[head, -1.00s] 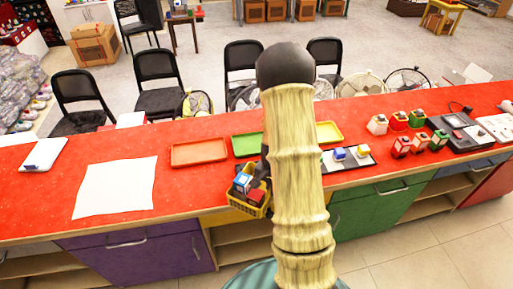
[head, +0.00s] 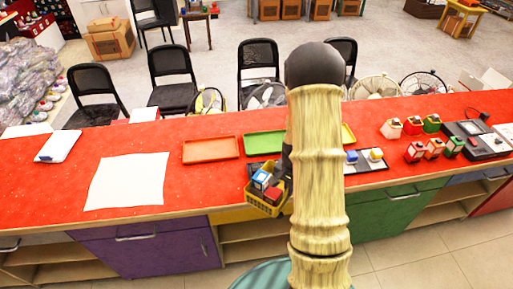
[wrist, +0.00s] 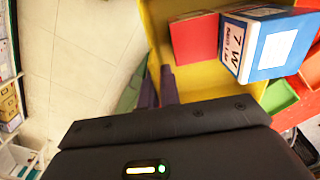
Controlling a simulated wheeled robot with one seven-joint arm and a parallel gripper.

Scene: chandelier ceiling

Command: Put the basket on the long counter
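The yellow basket (head: 267,208) holds small red, blue and white boxes. In the head view it is at the front edge of the red long counter (head: 60,205), left of my arm, and covers part of that edge. Whether its bottom touches the counter is unclear. In the wrist view the basket (wrist: 200,82) fills the upper middle, with a blue-and-white box and a red box inside. My gripper (wrist: 160,88) has its dark fingers at the basket's near wall, apparently one on each side and closed on it. In the head view my arm hides most of the gripper.
A white sheet (head: 127,181), an orange tray (head: 210,150) and a green tray (head: 264,145) lie on the counter. Several small coloured items (head: 413,151) stand at the right. Bare red surface shows left of the basket. Black chairs (head: 173,75) stand behind.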

